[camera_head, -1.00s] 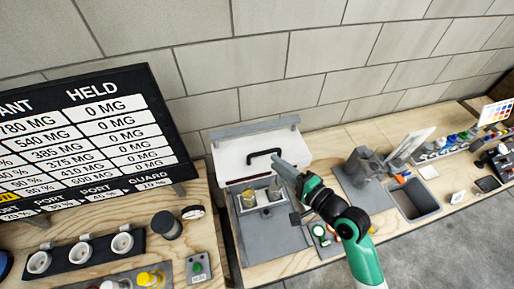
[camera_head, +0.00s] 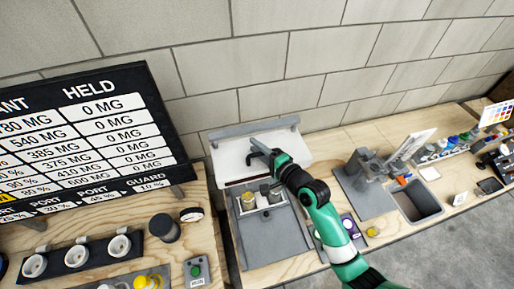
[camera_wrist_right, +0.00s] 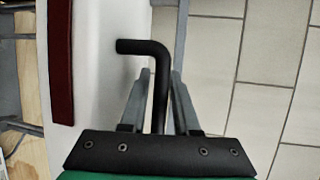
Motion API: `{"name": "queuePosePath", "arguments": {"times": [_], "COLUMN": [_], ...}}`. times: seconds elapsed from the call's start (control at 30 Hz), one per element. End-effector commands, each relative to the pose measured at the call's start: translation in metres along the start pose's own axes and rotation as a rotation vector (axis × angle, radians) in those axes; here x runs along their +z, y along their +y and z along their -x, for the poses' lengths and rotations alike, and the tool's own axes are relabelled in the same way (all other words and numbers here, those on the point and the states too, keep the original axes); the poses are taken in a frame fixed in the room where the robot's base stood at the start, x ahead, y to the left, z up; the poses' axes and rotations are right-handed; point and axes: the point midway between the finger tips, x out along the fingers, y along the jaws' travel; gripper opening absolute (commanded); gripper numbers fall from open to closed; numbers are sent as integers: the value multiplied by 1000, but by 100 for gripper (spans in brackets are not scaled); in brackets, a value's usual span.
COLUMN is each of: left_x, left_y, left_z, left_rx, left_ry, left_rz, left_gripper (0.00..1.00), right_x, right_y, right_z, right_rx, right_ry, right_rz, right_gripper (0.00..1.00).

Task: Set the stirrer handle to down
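The stirrer handle (camera_head: 251,158), a black bent bar, stands on a white panel (camera_head: 232,169) at the back of the grey station. In the right wrist view the handle (camera_wrist_right: 143,46) shows as an L-shaped rod, one leg running between the fingers. My right gripper (camera_head: 262,147) is at the handle in the head view and covers its right part. In the wrist view the fingers of my right gripper (camera_wrist_right: 161,78) flank the rod closely on both sides; whether both touch it I cannot tell. My left gripper is not in view.
Two small jars (camera_head: 262,192) stand in the grey station in front of the panel. A dark display board (camera_head: 85,140) stands at the left. A grey stand (camera_head: 364,170) and a grey bin (camera_head: 417,202) are to the right. A tiled wall closes the back.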

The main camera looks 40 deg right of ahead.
Motion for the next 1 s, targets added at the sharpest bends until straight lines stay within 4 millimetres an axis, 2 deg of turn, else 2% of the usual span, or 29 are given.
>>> {"name": "queuePosePath", "arguments": {"times": [0.17,0.33,0.37,1.0], "left_x": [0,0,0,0], "left_y": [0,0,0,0], "left_z": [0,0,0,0], "left_rx": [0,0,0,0], "left_ry": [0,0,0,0], "left_rz": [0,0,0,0], "left_gripper": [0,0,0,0], "right_x": [0,0,0,0], "right_y": [0,0,0,-1], "right_z": [0,0,0,0], "right_rx": [0,0,0,-2], "right_ry": [0,0,0,0], "right_rz": [0,0,0,0], "right_gripper": [30,3,0,0]}}
